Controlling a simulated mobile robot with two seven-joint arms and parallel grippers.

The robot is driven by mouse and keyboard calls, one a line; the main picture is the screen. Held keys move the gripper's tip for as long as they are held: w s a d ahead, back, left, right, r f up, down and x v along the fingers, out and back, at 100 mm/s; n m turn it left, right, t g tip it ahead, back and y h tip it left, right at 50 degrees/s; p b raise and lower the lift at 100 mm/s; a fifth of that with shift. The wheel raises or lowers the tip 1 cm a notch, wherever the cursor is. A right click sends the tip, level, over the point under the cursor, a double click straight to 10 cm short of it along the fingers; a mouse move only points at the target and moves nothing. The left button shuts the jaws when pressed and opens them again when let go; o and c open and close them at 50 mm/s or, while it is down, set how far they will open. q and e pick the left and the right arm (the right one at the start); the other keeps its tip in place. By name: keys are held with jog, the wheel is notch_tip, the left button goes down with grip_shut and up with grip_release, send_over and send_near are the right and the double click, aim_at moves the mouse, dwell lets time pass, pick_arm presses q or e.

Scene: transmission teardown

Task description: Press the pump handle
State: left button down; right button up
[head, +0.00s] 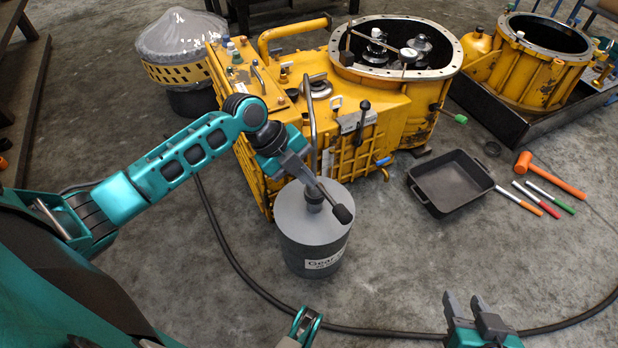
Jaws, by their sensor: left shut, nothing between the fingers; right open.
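A grey drum (300,245) with a white label reading "Gea…" stands on the floor below the middle of the view, in front of the yellow housing. A pump with an upright metal pipe (312,125) stands on its lid. The pump handle (342,214) has a black grip and slants down to the right over the lid's edge. My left gripper (306,179) is shut and empty, just above the upper part of the handle; I cannot tell whether it touches it. My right gripper (476,312) is open and empty at the bottom edge, away from the drum.
The yellow transmission housing (390,100) stands right behind the drum. A black tray (450,182), an orange hammer (548,175) and several coloured-handle tools lie at right. A black hose (225,245) curves across the floor around the drum. Floor between drum and tray is clear.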

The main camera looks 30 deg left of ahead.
aim_at(338, 210)
pick_arm(q)
jog(key=b+x, duration=0.3)
jog(key=x, duration=0.7)
jog(key=shift+a+f, duration=0.1)
jog(key=shift+f+b, duration=0.25)
jog(key=shift+b, duration=0.05)
jog(key=shift+w+d+f, duration=0.1)
jog(key=shift+d+f, duration=0.05)
jog(key=shift+d, duration=0.15)
pick_arm(e)
jog(key=shift+w+a+f+y, duration=0.4)
jog(key=shift+a+f, duration=0.2)
jog(key=shift+a, duration=0.2)
